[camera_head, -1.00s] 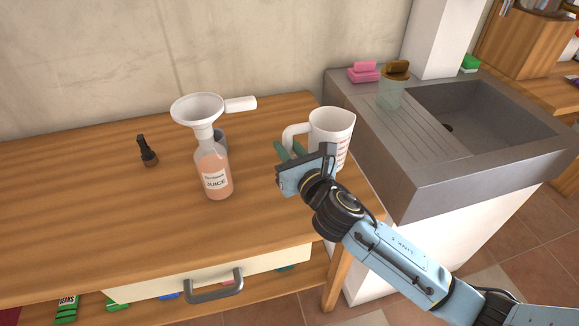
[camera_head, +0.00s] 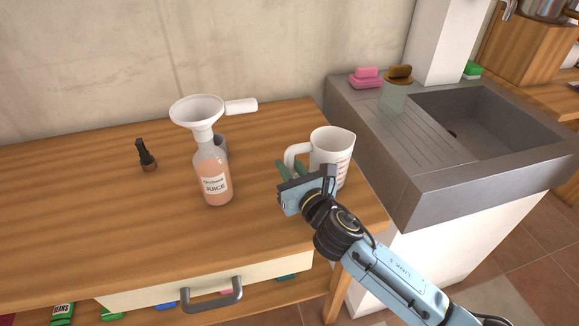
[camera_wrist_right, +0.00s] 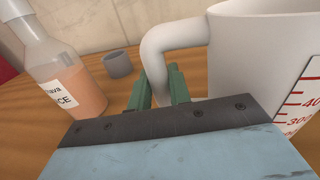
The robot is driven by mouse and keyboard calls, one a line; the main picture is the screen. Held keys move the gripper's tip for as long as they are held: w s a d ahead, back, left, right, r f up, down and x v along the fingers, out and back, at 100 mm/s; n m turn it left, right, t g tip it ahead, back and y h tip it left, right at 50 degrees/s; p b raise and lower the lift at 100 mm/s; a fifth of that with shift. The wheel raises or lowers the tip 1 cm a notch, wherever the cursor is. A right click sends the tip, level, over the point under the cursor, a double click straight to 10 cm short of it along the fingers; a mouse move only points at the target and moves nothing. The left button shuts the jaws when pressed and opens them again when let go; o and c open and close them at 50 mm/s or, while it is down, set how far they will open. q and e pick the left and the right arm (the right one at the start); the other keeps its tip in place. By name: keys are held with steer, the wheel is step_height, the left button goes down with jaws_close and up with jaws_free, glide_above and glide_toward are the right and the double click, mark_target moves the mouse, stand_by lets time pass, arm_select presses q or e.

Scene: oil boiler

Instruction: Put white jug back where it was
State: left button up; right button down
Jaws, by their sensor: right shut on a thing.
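The white jug (camera_head: 330,152), with red measuring marks, is upright at the right end of the wooden table. Its handle points left. My right gripper (camera_head: 291,170) is shut on the handle; in the right wrist view its green fingers (camera_wrist_right: 160,88) sit at the lower part of the handle (camera_wrist_right: 165,50). The jug's base is partly hidden by my gripper, so I cannot tell for sure whether it touches the tabletop. The jug also fills the right side of the wrist view (camera_wrist_right: 255,65). My left gripper is not in view.
A juice bottle (camera_head: 215,182) with a white funnel (camera_head: 198,112) in its neck stands left of the jug. A grey cup (camera_wrist_right: 117,64) is behind it. A small dark bottle (camera_head: 146,156) stands farther left. The stone sink (camera_head: 455,180) adjoins on the right.

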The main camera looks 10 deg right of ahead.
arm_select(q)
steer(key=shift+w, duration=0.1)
arm_select(e)
steer(key=shift+f, duration=0.1)
steer(key=c, duration=1.3)
jaws_free()
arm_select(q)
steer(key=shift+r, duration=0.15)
arm_select(e)
steer(key=p+v, duration=0.1)
steer(key=v, duration=1)
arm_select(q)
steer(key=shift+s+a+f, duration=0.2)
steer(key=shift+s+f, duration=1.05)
arm_select(e)
steer(key=shift+s+d, duration=0.15)
steer(key=shift+s, duration=0.35)
